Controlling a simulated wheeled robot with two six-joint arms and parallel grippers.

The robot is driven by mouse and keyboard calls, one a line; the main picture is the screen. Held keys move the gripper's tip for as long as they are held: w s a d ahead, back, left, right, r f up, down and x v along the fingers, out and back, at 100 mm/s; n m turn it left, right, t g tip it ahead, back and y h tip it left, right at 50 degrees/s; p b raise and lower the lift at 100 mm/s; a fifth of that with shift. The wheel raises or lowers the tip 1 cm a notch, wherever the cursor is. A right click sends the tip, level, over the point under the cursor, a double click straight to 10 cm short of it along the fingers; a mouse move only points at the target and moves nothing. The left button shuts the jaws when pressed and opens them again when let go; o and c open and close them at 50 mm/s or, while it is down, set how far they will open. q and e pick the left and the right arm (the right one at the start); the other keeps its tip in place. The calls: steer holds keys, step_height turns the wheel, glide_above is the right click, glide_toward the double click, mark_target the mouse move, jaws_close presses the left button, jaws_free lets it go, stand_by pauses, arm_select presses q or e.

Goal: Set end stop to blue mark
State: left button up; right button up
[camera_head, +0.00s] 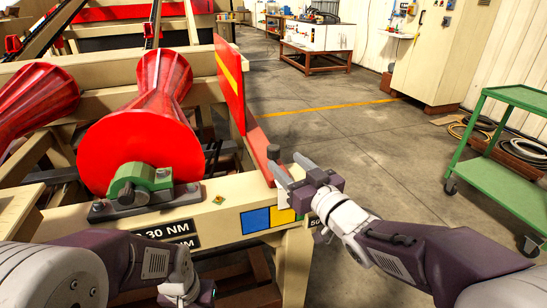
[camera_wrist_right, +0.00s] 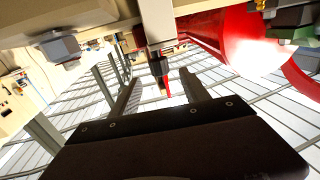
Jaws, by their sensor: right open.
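A red plate with a yellow stripe (camera_head: 229,82) stands upright at the right end of the cream frame in the head view. A reddish-brown bar (camera_head: 258,150) runs beside it, with a small dark knob (camera_head: 273,152) near its front end; I cannot tell which part is the end stop. The blue mark (camera_head: 255,220) is on the frame's front face, left of a yellow mark (camera_head: 282,216). My right gripper (camera_head: 284,160) is open, fingers near the knob. In the wrist view a black knob with a red tip (camera_wrist_right: 159,68) appears between the fingers. My left gripper's fingers are hidden.
A red roller (camera_head: 140,135) on a green bearing block (camera_head: 140,182) stands left of the plate. A green trolley (camera_head: 500,160) stands at the right. Grey floor lies open between frame and trolley. A cabinet (camera_head: 435,55) stands at the back.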

mark_target(277, 154)
steer(key=b+x, duration=0.1)
steer(key=x, duration=0.6)
steer(key=shift+w+a+f, duration=0.15)
steer(key=shift+w, duration=0.1)
jaws_close()
stand_by(1.0)
